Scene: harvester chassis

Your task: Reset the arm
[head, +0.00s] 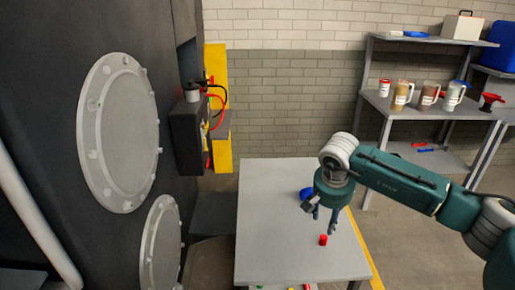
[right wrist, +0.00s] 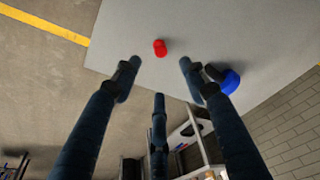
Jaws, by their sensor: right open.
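My right arm (head: 400,180) comes in from the right in the head view, and its gripper (head: 323,222) hangs over the grey table, pointing down. In the right wrist view the fingers of the right gripper (right wrist: 158,85) are spread apart with nothing between them. A small red object (head: 323,240) lies on the table near the fingertips, and it also shows beyond the fingers in the right wrist view (right wrist: 160,48). A blue object (head: 306,194) lies on the table behind the gripper; it shows beside a finger in the wrist view (right wrist: 230,82). My left gripper is not in view.
The grey table (head: 270,240) is mostly bare. A dark chassis wall with round bolted covers (head: 120,130) stands at the left, with a black box (head: 187,137) and cables. A shelf (head: 400,108) at the back right holds several jugs.

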